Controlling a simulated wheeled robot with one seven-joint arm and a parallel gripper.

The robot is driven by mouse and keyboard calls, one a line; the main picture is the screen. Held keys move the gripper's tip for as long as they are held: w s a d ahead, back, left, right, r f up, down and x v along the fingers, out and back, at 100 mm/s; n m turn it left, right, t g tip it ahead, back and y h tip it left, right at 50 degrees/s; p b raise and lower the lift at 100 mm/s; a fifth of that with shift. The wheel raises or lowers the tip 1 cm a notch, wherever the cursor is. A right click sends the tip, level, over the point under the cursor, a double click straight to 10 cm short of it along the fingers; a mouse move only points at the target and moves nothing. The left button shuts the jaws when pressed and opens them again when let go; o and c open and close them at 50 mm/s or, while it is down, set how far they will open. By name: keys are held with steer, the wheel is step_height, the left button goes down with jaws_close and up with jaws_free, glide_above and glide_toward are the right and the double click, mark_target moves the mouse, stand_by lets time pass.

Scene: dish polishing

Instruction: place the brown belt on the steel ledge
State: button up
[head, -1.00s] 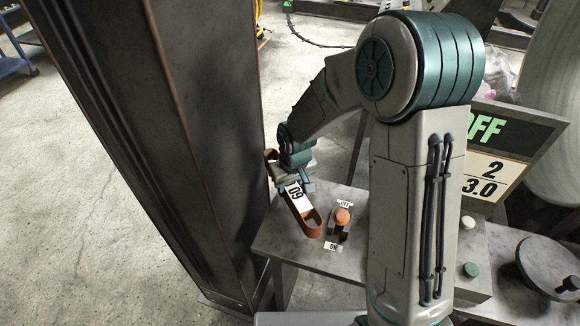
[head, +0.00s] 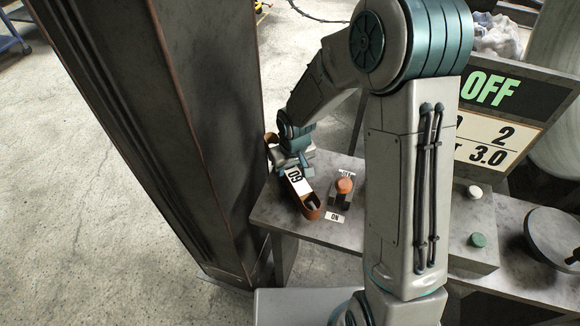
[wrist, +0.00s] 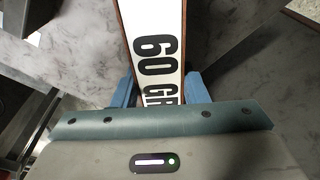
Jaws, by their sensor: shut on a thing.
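The brown belt is a loop with a white label reading 60; its near curved end (head: 312,209) shows in the head view. My gripper (head: 290,172) is shut on it, and my arm hides part of the far end. In the wrist view the labelled belt (wrist: 152,45) runs between the two blue fingers of my gripper (wrist: 158,92). The steel ledge (head: 290,222) is the grey flat surface by the column. The belt is over its left part; I cannot tell if it touches the surface.
An orange-topped switch (head: 344,186) with OFF and ON labels stands just right of the belt. A dark column (head: 205,130) rises close on the left. A sign reading OFF (head: 490,90) and white and green buttons (head: 477,240) are to the right.

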mark_target(293, 173)
steer(key=shift+f+b, duration=0.55)
steer(key=shift+f, duration=0.05)
stand_by(0.3)
steer(key=o, duration=1.3)
steer(key=shift+r, duration=0.1)
steer(key=r, duration=0.4)
steer(key=s+r, duration=0.1)
steer(key=r, duration=0.4)
steer(key=d+r, duration=0.1)
steer(key=r, duration=0.3)
steer(key=shift+s+r, duration=0.3)
steer(key=shift+s, duration=0.1)
